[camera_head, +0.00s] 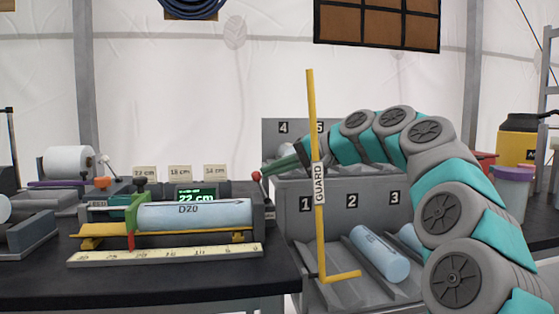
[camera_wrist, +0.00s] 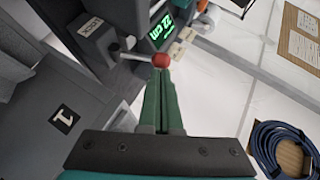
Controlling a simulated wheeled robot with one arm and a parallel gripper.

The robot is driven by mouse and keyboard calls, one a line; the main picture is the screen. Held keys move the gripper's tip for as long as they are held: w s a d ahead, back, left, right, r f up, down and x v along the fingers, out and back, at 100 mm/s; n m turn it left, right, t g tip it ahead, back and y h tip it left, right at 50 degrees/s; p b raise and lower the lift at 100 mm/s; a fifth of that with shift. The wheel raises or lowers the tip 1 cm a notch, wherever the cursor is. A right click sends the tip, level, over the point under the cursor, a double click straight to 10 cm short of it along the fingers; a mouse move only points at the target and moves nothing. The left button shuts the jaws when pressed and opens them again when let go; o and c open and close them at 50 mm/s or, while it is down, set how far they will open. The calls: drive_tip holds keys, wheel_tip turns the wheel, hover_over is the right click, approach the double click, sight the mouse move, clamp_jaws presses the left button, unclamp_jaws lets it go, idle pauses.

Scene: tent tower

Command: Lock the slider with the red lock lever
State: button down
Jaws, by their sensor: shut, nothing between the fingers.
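The red lock lever (camera_head: 256,177) has a red ball at the right end of the measuring bench. In the wrist view its red ball (camera_wrist: 161,61) sits right at my fingertips on a thin pale rod, near a block with a lock label (camera_wrist: 90,25). My gripper (camera_head: 268,172) is shut with nothing between its green fingers; its tips touch or nearly touch the ball, and I cannot tell which. The green slider (camera_head: 134,211) with a red pointer stands at the left end of a blue cylinder marked D20 (camera_head: 195,215), above the ruler (camera_head: 165,256).
A display (camera_head: 196,195) reads 22 cm. A yellow guard post (camera_head: 320,240) stands in front of my arm. Numbered grey bins (camera_head: 375,190) lie at the right, with a blue cylinder (camera_head: 380,254) in one.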

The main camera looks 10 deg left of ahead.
drive_tip(key=shift+a, duration=0.1)
drive_tip(key=shift+r, duration=0.15)
drive_tip(key=shift+r+p, duration=0.65)
drive_tip(key=shift+p, duration=0.15)
drive_tip(key=shift+r, duration=0.1)
